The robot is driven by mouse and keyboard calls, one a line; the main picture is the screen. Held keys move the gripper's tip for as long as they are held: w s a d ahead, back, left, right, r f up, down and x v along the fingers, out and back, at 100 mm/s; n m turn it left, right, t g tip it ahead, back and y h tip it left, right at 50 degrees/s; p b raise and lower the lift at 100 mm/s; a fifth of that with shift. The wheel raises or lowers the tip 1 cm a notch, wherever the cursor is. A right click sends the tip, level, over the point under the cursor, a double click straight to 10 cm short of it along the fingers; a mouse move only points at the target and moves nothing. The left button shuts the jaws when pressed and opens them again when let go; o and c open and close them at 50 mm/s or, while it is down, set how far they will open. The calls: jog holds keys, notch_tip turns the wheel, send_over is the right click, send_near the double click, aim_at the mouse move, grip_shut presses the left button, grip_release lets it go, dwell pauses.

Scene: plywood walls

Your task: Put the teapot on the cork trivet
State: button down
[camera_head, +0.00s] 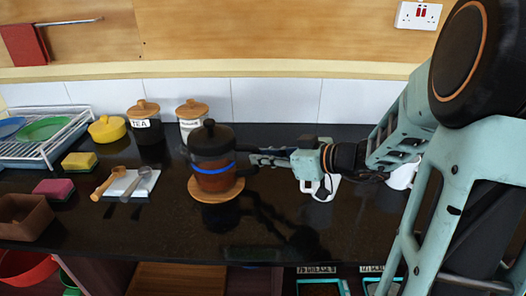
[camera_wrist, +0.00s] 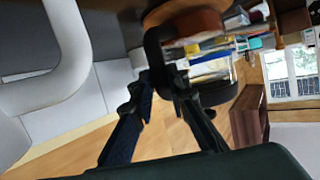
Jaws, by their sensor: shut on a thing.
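The teapot (camera_head: 212,172) has a dark lid, a brown lower body and a blue band. It is upright over the round cork trivet (camera_head: 232,190), with its base within the disc's outline. It looks seated there, but I cannot clearly see the contact underneath. My gripper (camera_head: 262,158) reaches in from the right and is shut on the teapot's black handle. In the wrist view the handle (camera_wrist: 154,48) is between my fingertips (camera_wrist: 163,82), with the teapot's brown body (camera_wrist: 196,27) beyond it.
A tea canister (camera_head: 146,128) and a white canister (camera_head: 190,118) stand behind the teapot. A spoon rest (camera_head: 132,183) with utensils lies to its left. A white mug (camera_head: 322,188) stands under my wrist. The dark counter in front is clear.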

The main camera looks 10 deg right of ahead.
jog(key=shift+a, duration=0.1)
jog(key=c, duration=2.3)
grip_release()
jog(key=shift+s+f, duration=0.1)
jog(key=o, duration=0.4)
jog(key=v, duration=1.2)
jog(key=shift+b, duration=0.4)
